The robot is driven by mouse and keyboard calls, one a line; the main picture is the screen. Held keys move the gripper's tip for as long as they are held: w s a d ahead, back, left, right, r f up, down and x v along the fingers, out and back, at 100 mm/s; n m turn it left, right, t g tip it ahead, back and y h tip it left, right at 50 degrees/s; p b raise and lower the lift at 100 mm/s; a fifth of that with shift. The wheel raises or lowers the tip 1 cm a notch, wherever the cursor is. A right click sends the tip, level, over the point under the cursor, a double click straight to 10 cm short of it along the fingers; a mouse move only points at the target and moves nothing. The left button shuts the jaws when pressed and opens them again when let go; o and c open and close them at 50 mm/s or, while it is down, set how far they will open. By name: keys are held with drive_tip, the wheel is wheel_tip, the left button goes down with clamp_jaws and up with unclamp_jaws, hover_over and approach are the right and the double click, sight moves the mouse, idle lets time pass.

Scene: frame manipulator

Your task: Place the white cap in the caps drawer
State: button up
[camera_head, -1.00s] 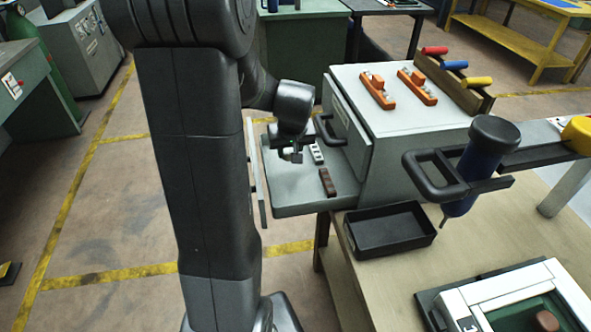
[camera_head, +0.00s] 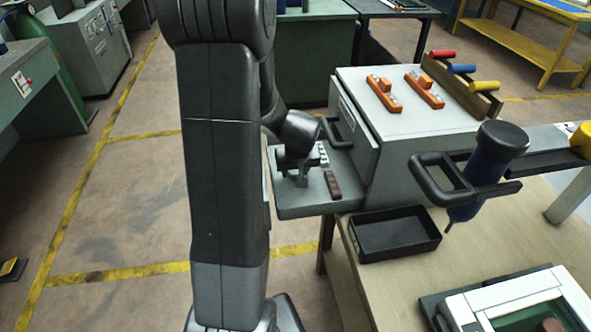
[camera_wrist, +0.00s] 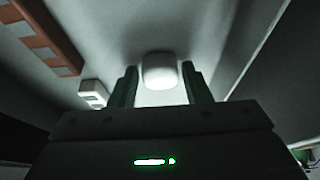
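The white cap (camera_wrist: 160,70) shows in the wrist view between the fingertips of my gripper (camera_wrist: 161,80), close to both fingers. I cannot tell whether the fingers press on it or stand just clear. In the head view my gripper (camera_head: 302,180) points down, low over the pulled-out grey drawer (camera_head: 312,205) of the cabinet. The cap cannot be made out in the head view. The drawer also holds a brown bar (camera_head: 332,184) and a white piece with dark holes (camera_head: 323,153). Both lie to the right of my gripper.
The grey cabinet (camera_head: 425,125) stands right of the drawer, with orange pieces on top. Floor at left is open.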

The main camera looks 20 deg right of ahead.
drive_tip(key=shift+o, duration=0.9)
drive_tip(key=shift+r, duration=0.1)
drive_tip(key=shift+r, duration=0.35)
drive_tip(key=v, duration=1.1)
drive_tip(key=shift+s+r, duration=0.2)
drive_tip(key=shift+s, duration=0.1)
